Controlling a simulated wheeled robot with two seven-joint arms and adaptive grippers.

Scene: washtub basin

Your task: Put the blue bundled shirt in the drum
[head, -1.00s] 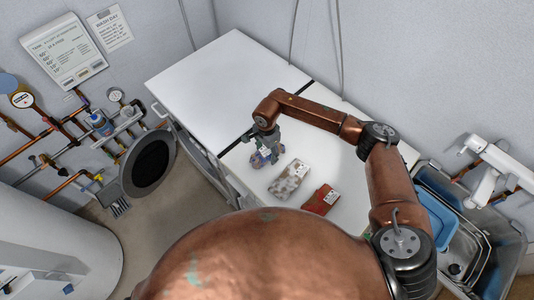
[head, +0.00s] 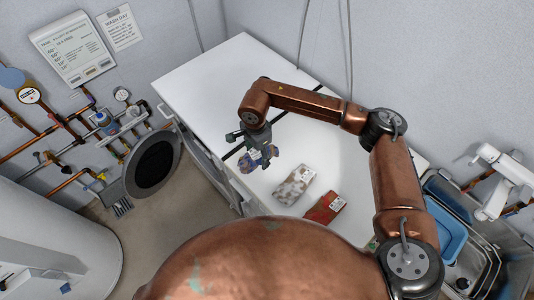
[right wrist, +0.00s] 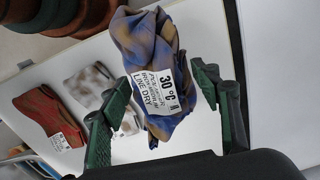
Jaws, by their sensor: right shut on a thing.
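The blue bundled shirt (head: 250,161), blue with brown patches, is held by my right gripper (head: 257,150) over the white top, near the dark seam. In the right wrist view the shirt (right wrist: 150,50) hangs between the green fingers (right wrist: 165,103), with its white "30 °C, line dry" label towards the camera. The round door (head: 153,162) with dark glass stands open left of the machine front. The drum's inside is hidden from this angle. My left gripper is out of view.
A white-brown bundle (head: 294,186) and a red bundle (head: 325,207) lie on the white top (head: 225,75). A sink with a blue basin (head: 445,228) is at right. Pipes and gauges (head: 122,95) line the left wall near the door.

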